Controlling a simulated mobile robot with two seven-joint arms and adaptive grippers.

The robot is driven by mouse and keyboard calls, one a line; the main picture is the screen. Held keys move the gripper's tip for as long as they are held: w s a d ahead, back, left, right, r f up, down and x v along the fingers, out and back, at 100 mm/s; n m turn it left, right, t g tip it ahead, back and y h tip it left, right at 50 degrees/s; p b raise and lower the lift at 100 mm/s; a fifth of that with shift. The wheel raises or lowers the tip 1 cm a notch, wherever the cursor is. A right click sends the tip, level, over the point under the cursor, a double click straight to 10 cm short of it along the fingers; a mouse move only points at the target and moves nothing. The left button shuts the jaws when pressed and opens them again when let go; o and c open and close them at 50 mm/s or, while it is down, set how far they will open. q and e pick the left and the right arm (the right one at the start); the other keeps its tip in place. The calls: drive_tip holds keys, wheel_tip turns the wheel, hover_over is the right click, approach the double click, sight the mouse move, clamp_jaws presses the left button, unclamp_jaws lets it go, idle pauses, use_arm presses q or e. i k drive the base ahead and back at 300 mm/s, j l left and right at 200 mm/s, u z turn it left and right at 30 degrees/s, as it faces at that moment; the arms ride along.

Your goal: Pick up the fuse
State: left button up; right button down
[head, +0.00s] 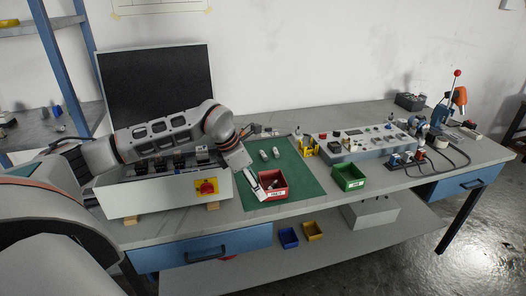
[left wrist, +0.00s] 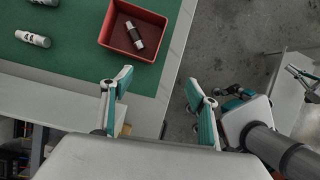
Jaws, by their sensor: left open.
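A dark fuse with light ends (left wrist: 134,35) lies in the red bin (left wrist: 110,22) in the left wrist view. The red bin (head: 287,194) also shows in the head view, at the front of the green mat. Two pale fuses lie on the mat, one with a dark label (left wrist: 33,38) and one at the picture's top edge (left wrist: 45,2); in the head view they are small, one left (head: 264,155), one right (head: 276,152). My left gripper (left wrist: 160,82) is open and empty, with its fingers apart near the bin. In the head view it (head: 254,184) is beside the bin's left side.
A green bin (head: 348,178) stands right of the mat. A grey panel with switches (head: 360,142) is behind it. A white box with a red-yellow switch (head: 150,195) stands left, under my arm. Blue (head: 288,238) and yellow (head: 313,230) bins sit on the lower shelf.

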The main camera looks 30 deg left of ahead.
sight(262, 153)
drive_tip(key=i+j, duration=0.75)
